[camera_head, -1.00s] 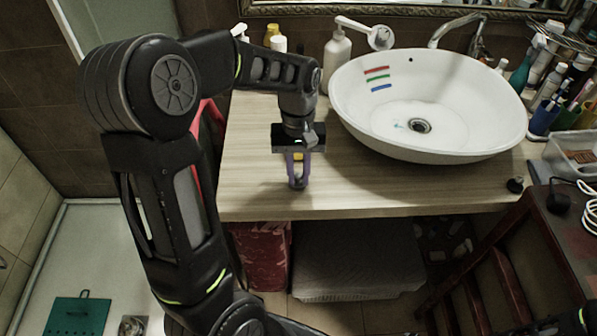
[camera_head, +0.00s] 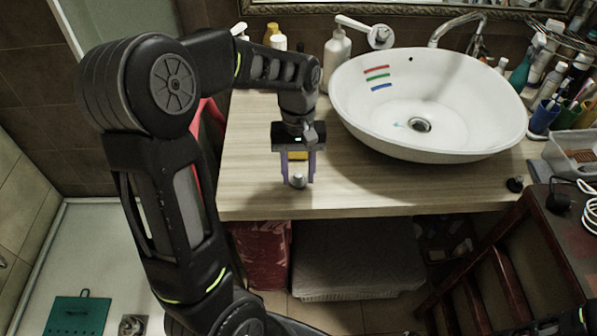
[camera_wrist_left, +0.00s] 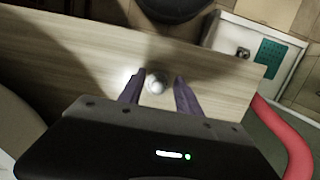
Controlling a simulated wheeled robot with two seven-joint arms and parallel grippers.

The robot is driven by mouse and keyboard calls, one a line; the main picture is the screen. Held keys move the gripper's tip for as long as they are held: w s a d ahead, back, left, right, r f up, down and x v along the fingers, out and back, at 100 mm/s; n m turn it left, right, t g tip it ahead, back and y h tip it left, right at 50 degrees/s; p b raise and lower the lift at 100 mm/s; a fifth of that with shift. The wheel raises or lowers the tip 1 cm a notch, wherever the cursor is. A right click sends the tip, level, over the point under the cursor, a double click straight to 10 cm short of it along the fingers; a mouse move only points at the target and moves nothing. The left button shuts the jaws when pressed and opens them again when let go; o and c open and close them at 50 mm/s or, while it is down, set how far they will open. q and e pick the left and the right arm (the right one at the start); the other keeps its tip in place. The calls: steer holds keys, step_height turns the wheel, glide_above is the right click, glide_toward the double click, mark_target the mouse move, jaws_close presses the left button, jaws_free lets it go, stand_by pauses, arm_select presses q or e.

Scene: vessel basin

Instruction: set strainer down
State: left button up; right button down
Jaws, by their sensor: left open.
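The strainer (camera_head: 298,181) is a small silvery, rounded metal piece on the wooden countertop, left of the basin and near the front edge. It also shows in the left wrist view (camera_wrist_left: 156,84), on the wood between the fingertips. My left gripper (camera_head: 298,178) points down over it, with its purple fingers open on either side of it. In the left wrist view there are gaps between the strainer and both fingers (camera_wrist_left: 158,88). My right gripper is not in view.
The white basin (camera_head: 470,146) with a drain (camera_head: 420,125) stands right of the gripper. Bottles (camera_head: 337,48) stand at the back. The countertop (camera_head: 250,180) around the strainer is clear.

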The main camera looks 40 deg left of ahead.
mark_target(298, 172)
arm_select(q)
step_height(298, 172, up, 12)
steer(key=w+a+p, duration=0.1)
steer(key=shift+w+p, duration=0.25)
steer(key=shift+p, duration=0.05)
steer(key=shift+f, duration=0.15)
steer(key=shift+a, duration=0.15)
